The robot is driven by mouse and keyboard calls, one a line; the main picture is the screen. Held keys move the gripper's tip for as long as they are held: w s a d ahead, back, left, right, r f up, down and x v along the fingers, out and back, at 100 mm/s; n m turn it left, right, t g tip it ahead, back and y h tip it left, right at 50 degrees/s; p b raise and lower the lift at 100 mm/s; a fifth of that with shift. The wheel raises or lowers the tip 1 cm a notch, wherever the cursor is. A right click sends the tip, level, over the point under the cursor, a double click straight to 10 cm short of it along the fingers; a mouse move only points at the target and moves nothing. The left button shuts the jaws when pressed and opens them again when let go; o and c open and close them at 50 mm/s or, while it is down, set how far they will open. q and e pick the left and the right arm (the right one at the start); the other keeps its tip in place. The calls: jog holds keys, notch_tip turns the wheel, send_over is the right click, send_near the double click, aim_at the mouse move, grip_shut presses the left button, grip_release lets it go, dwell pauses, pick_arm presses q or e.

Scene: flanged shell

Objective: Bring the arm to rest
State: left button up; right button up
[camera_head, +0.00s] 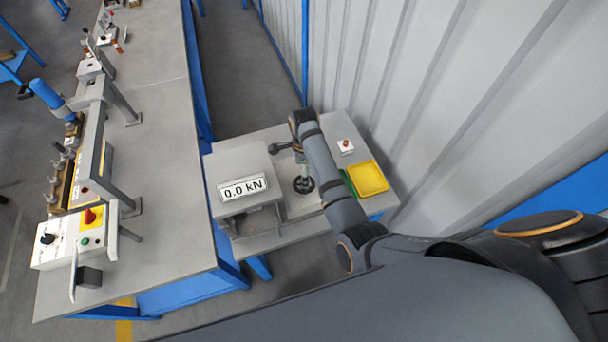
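My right arm comes in from the right and bends up over the small grey table. Its wrist end is above the table, and the part that looks like my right gripper (281,148) is small and partly hidden beside the press. I cannot tell whether its fingers are open or shut. A dark round flanged part (303,186) is on the table below the wrist, partly covered by my arm. The grey press box (240,180) with a "0.0 kN" display stands just left of it. My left gripper is not in view.
A yellow tray (369,179) with a green one (348,183) beside it lies right of my arm. A small white box with a red button (346,146) is behind them. A long bench (165,190) with fixtures and a control box (82,236) runs along the left. A corrugated wall (420,90) bounds the right.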

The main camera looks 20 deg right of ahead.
jog(key=shift+r, duration=0.15)
dwell(0.3)
jog(key=s+d+r+n+t, duration=0.1)
jog(key=s+d+r+n, duration=0.15)
jog(key=s+n, duration=0.45)
jog(key=s+d+r+n+t, duration=0.2)
jog(key=s+d+n, duration=0.2)
jog(key=s+n, duration=0.3)
jog(key=s+d+r+n+t, duration=0.1)
jog(key=s+d+r+n, duration=0.2)
jog(key=s+n, duration=0.4)
notch_tip(320, 180, down, 31)
jog(key=d+g+h+b, duration=0.1)
jog(key=d+g+b, duration=0.15)
jog(key=b, duration=0.45)
jog(key=s+f+b, duration=0.3)
jog(key=s+f, duration=0.7)
jog(key=f, duration=0.2)
jog(key=s+d+f+b, duration=0.1)
jog(key=s+f+b, duration=0.2)
jog(key=s+f, duration=0.6)
notch_tip(320, 180, down, 4)
jog(key=shift+s+d+r, duration=0.15)
jog(key=shift+s+r, duration=0.05)
jog(key=shift+s, duration=0.15)
